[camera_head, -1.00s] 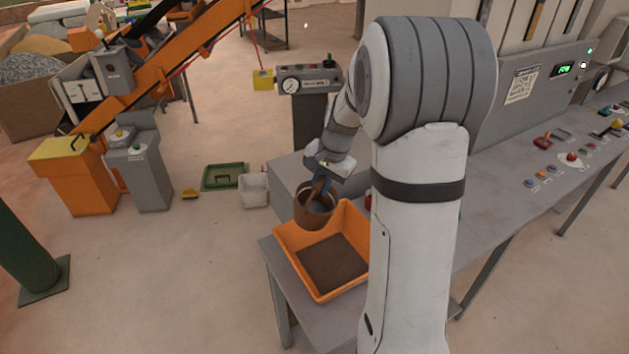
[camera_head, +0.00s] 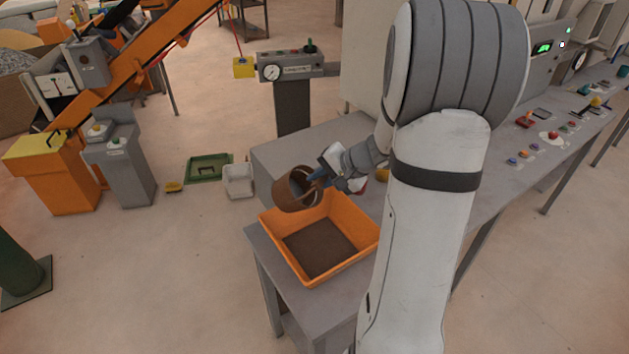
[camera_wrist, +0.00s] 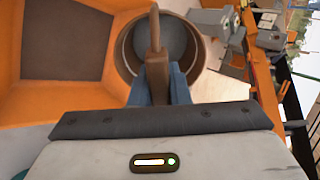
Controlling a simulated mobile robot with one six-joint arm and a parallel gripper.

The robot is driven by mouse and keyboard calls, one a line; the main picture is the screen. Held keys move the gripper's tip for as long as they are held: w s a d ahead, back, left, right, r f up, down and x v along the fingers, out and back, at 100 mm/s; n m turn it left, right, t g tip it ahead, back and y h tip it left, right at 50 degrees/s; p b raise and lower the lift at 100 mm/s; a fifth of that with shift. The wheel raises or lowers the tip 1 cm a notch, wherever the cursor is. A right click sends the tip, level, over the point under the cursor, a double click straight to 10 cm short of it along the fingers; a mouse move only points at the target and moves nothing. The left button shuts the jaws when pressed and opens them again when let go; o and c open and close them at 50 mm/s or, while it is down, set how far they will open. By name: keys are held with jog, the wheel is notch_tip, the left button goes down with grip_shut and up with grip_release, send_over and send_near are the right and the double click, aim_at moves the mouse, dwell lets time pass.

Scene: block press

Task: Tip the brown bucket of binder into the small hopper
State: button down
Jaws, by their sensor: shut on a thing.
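The brown bucket (camera_head: 287,196) hangs over the back left part of an orange open-topped bin (camera_head: 343,266), which I take for the small hopper. The bucket is tilted, its mouth turned toward my gripper. My gripper (camera_head: 317,177) is shut on the bucket's handle. In the wrist view, the blue fingers (camera_wrist: 160,85) pinch the brown handle, and the bucket (camera_wrist: 128,57) shows a grey round surface inside. Whether that is binder or the bucket's bottom, I cannot tell. The bin (camera_wrist: 22,98) holds a flat dark brown layer. No falling material shows.
The bin stands on a grey bench (camera_head: 265,262). A gauge post (camera_head: 292,105) rises behind the bench. A white container (camera_head: 238,181) and a green tray (camera_head: 208,168) lie on the floor to the left. An orange conveyor (camera_head: 150,65) stands at upper left.

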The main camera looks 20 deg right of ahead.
jog(key=f+t+b, duration=0.1)
jog(key=b, duration=0.1)
jog(key=s+d+f+y+b, duration=0.1)
jog(key=b, duration=0.2)
jog(key=shift+s+t, duration=0.1)
jog(key=shift+t, duration=0.3)
jog(key=f+y+b, duration=0.1)
jog(key=b, duration=0.3)
jog(key=s+d+f+t+y+b, duration=0.1)
jog(key=b, duration=0.3)
jog(key=shift+t, duration=0.3)
jog(key=shift+s+d+f+t+b, duration=0.15)
jog(key=shift+f+t+b, duration=0.15)
jog(key=shift+b, duration=0.75)
jog(key=shift+s+f+y+b, duration=0.15)
jog(key=shift+f+y+b, duration=0.2)
jog(key=shift+b, duration=0.55)
jog(key=f+t+b, duration=0.1)
jog(key=b, duration=0.2)
jog(key=s+d+t+y+b, duration=0.1)
jog(key=b, duration=0.3)
jog(key=f+t+y+b, duration=0.1)
jog(key=b, duration=0.2)
jog(key=shift+s+d+f+y, duration=0.25)
jog(key=shift+s+f, duration=0.05)
jog(key=shift+b, duration=0.5)
jog(key=shift+s+d+f+t+y+b, duration=0.15)
jog(key=shift+t+y+b, duration=0.15)
jog(key=shift+t+b, duration=0.15)
